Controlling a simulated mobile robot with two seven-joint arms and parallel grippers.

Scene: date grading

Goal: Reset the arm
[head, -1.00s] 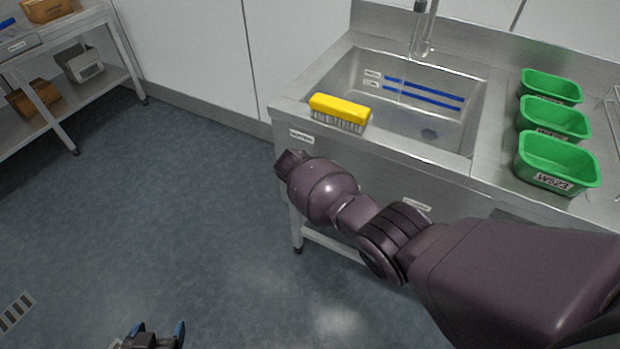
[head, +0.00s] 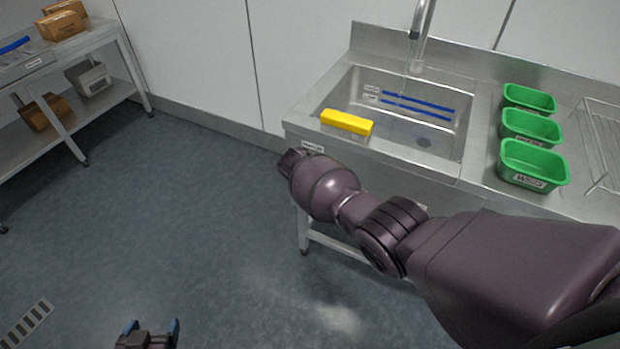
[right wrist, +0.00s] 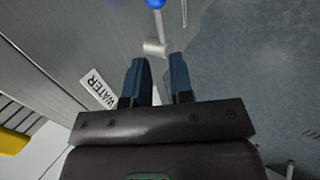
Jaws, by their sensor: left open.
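My left gripper (head: 150,330) is at the bottom left of the head view, over the floor. Its two blue-tipped fingers are apart with nothing between them. My right arm (head: 370,230) reaches in from the right, in front of the sink unit. Its fingers are hidden in the head view. In the right wrist view, my right gripper (right wrist: 160,75) shows two dark blue fingers with a gap between them and nothing held. A metal panel with a WATER label (right wrist: 99,89) is beyond them.
A yellow brush (head: 346,123) rests on the front left rim of the sink (head: 400,148). Several green tubs (head: 533,165) and a wire rack (head: 600,145) are on the counter at right. A shelf unit (head: 130,55) with boxes stands at left. The floor (head: 190,210) between is clear.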

